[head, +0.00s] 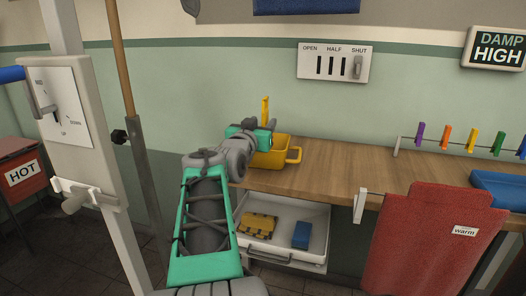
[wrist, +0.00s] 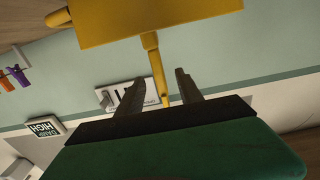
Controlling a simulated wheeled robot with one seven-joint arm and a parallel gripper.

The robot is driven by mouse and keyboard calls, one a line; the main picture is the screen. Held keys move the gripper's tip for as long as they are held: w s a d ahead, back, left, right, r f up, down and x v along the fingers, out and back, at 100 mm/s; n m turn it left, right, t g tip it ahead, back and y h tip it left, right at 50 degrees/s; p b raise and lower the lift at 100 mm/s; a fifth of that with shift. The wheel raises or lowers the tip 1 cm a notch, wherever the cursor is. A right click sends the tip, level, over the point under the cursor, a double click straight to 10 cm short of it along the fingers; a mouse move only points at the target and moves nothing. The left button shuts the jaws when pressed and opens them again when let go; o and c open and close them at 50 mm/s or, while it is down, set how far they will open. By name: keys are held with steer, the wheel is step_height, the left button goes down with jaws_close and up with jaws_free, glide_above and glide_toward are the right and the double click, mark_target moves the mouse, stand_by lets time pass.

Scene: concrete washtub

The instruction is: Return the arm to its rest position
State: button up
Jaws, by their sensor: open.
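My arm (head: 207,205), dark with teal side panels, reaches forward from the bottom of the head view to the left end of the wooden counter. Its wrist is beside a yellow tub (head: 272,157) with a side handle and a thin upright yellow post. The arm hides my fingers in the head view. In the wrist view my gripper (wrist: 159,76) has its two dark fingers apart. A yellow stem (wrist: 157,68) running from a yellow body (wrist: 150,22) appears between them. I cannot tell whether the fingers touch it.
The wooden counter (head: 345,176) has clear room right of the tub. Below it, an open white drawer (head: 283,247) holds a yellow case and a blue block.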

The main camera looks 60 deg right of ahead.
steer(key=shift+s+a, duration=0.1)
steer(key=shift+a, duration=0.6)
steer(key=shift+f, duration=0.1)
